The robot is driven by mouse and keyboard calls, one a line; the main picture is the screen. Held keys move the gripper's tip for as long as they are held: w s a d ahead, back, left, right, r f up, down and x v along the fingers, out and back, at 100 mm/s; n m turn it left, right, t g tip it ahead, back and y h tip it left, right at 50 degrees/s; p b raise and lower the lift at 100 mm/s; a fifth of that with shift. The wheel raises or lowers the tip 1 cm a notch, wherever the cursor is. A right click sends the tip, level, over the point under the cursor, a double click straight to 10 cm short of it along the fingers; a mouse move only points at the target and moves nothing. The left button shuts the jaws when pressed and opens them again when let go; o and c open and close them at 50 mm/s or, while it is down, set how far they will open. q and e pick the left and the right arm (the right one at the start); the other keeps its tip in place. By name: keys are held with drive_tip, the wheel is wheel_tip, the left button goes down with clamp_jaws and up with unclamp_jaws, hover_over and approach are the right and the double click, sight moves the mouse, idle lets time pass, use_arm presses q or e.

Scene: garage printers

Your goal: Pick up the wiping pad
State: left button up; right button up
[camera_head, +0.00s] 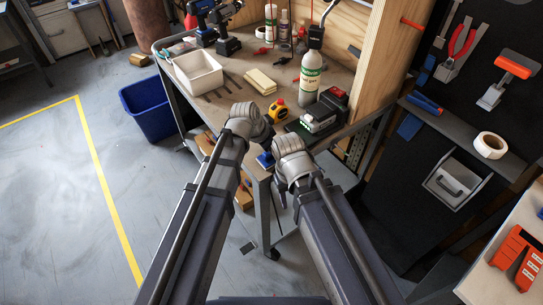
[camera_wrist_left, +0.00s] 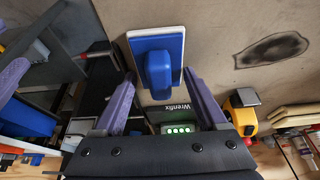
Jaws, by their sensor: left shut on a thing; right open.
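The wiping pad (camera_wrist_left: 158,45) is a flat white-edged blue pad with a raised blue handle. My left gripper (camera_wrist_left: 159,74) has its two purple-grey fingers on either side of it and is shut on it. In the head view a small blue part of the pad (camera_head: 265,160) shows near the bench's front corner, mostly hidden by my wrists. I cannot tell whether it touches the bench top. My right gripper (camera_head: 283,190) is open beside the bench's front corner, mostly hidden behind its own wrist.
A blue bin (camera_head: 150,108) stands left.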

use_arm(q)
drive_tip(key=c, duration=0.5)
wheel_tip(320, 180, up, 10)
drive_tip(key=p, duration=1)
drive_tip(key=o, duration=0.8)
drive_tip(key=c, duration=0.6)
drive_tip(key=shift+w, duration=0.15)
drive_tip(key=shift+c, duration=0.4)
